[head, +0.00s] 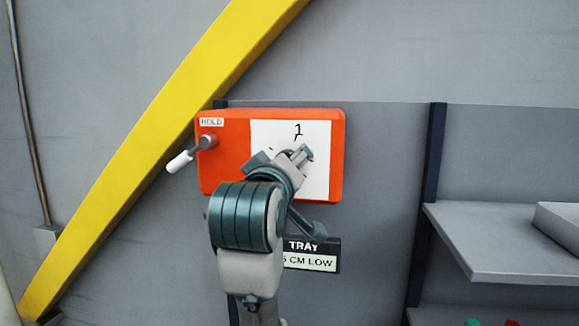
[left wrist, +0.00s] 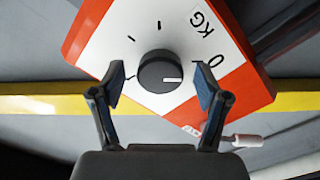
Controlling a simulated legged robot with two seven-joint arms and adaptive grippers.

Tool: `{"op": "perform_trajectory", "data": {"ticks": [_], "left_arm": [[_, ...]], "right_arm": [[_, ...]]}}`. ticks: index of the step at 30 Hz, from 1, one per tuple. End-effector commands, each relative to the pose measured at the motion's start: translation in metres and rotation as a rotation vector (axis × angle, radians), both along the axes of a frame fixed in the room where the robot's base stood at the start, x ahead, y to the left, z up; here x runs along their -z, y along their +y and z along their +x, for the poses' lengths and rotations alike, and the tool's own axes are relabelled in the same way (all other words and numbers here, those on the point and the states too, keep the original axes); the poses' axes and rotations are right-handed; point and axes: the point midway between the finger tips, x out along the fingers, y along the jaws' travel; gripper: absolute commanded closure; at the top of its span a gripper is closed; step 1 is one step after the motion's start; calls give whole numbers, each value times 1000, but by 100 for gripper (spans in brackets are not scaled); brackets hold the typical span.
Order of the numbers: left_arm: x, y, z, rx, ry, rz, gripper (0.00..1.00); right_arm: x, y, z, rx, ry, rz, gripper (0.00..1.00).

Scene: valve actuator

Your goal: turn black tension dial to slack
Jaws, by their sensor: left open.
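The black dial (left wrist: 160,72) sits on the white panel of an orange box (head: 225,165). In the head view my left gripper (head: 284,162) is in front of the white panel (head: 315,135) and hides the dial. My right gripper is in neither view.
A lever with a white handle (head: 181,162), under a "HOLD" label (head: 211,122), sticks out at the box's left. A tray sign (head: 315,262) is below the box. A yellow beam (head: 150,150) crosses behind. A grey shelf (head: 490,240) is at right.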

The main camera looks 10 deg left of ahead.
Motion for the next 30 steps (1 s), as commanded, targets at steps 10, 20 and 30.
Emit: {"op": "perform_trajectory", "data": {"ticks": [10,20,30], "left_arm": [[1,-2,-75,2,-1,0,25],[2,-1,-100,-1,3,0,25],[2,-2,-101,0,3,1,25]], "right_arm": [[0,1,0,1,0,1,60],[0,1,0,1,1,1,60],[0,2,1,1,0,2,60]]}}
